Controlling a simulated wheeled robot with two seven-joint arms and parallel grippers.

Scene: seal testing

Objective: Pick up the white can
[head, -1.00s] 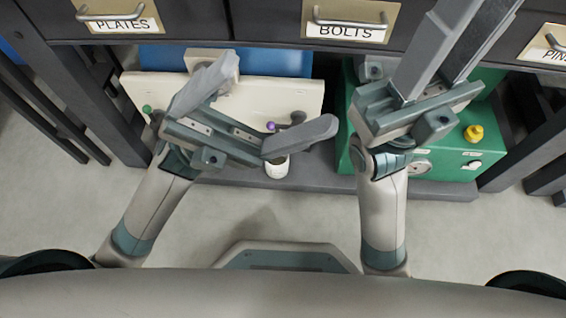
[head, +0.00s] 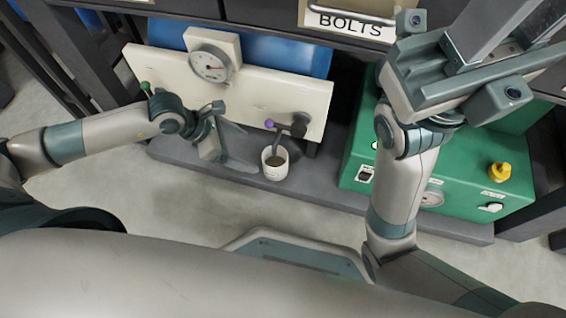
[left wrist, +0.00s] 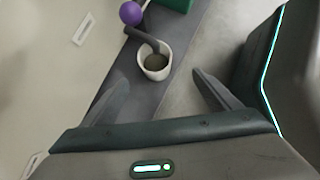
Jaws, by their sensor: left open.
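The white can (head: 274,173) stands upright on the grey ledge below the cream panel, its open top showing a dark inside. It also shows in the left wrist view (left wrist: 155,74), beyond and roughly between the fingertips. My left gripper (head: 247,150) is open and empty, to the left of the can, its fingers pointing toward it. In the left wrist view the two fingers (left wrist: 162,82) are spread wide and apart from the can. My right gripper (head: 515,30) is raised at the upper right, fingers apart with nothing seen between them; its tips are cut off.
A dark spout with a purple knob (head: 269,123) is right above the can, close to its rim. The cream panel (head: 300,95) with a gauge (head: 209,63) is behind. A green box (head: 400,185) with a yellow knob (head: 499,172) stands right. Drawers are above; the ledge (head: 322,190) is bare near the can.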

